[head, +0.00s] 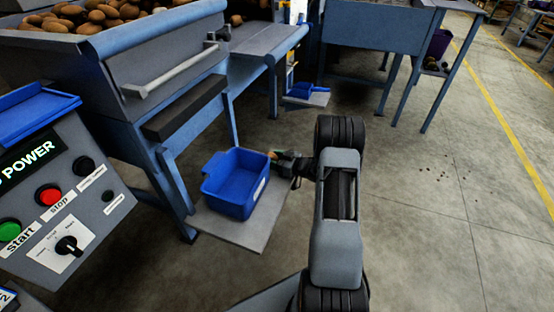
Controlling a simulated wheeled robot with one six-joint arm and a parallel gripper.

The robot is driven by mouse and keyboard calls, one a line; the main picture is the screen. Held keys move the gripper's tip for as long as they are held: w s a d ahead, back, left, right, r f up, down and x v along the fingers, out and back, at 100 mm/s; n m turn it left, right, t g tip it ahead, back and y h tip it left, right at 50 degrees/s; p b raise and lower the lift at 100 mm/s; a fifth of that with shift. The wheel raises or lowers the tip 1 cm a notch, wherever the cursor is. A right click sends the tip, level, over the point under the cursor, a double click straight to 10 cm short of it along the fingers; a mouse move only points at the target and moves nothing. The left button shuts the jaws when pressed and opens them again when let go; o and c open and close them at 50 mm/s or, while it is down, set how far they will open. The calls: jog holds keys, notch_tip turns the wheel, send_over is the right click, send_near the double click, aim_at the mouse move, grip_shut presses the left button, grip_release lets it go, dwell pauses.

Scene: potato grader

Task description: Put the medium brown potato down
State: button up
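My gripper (278,158) is at the right rim of a blue bin (236,201), pointing left toward it. A small brown shape, which looks like the medium brown potato (274,153), shows at the fingertips, and the gripper appears shut on it. The fingers are small and dark here, and part of the potato is hidden. The blue bin stands on a low grey shelf, and I see nothing in the part of its inside that shows.
A grader hopper heaped with potatoes (92,14) is at the upper left. A control panel (66,205) with green and red buttons is at the left. Another blue bin (306,91) sits on a low shelf farther back. The concrete floor (440,230) at right is open.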

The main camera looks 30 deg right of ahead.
jog(key=o, duration=1)
jog(key=shift+c, duration=0.2)
